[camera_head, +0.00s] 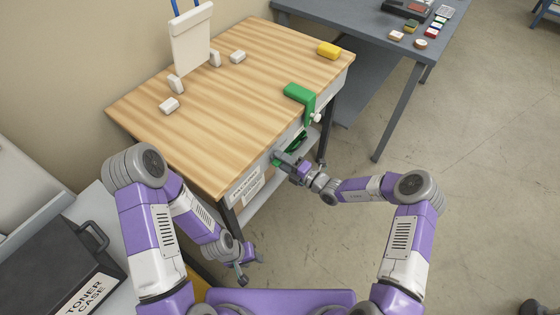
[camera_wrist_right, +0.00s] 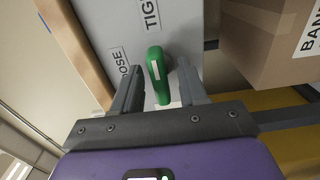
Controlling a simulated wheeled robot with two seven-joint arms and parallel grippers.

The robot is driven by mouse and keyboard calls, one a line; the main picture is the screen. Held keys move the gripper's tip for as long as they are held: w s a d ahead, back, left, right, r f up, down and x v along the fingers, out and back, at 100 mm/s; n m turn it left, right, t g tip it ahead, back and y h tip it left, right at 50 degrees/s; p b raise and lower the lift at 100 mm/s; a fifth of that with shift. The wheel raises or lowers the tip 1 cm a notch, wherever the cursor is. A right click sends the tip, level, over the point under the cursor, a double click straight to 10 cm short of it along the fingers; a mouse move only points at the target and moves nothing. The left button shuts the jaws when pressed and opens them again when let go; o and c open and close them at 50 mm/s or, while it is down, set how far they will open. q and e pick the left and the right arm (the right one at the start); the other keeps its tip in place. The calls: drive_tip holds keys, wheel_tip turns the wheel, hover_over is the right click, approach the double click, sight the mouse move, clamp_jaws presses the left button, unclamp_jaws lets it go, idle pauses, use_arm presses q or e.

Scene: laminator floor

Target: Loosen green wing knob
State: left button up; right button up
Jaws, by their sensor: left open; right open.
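The green wing knob (camera_wrist_right: 157,72) sits on the grey front panel of the wooden-topped bench. In the right wrist view it stands between the two fingers of my right gripper (camera_wrist_right: 160,70), with a gap on each side. The panel carries partly visible labels around it, one reading "TIG…" and one ending in "…OSE". In the head view the knob (camera_head: 296,142) shows partly behind my right gripper (camera_head: 282,160), which is open at the bench front. My left gripper (camera_head: 242,277) is open and empty, low beside the bench's front leg.
A green bracket (camera_head: 301,95) clamps the bench top (camera_head: 215,105) edge above the knob. A yellow block (camera_head: 328,50) and white pieces lie on top. A cardboard box (camera_wrist_right: 275,45) is beside the panel. A black toner case (camera_head: 70,255) stands at left.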

drive_tip(key=shift+w+a, duration=0.2)
drive_tip(key=shift+a, duration=0.2)
drive_tip(key=c, duration=0.7)
drive_tip(key=shift+c, duration=0.2)
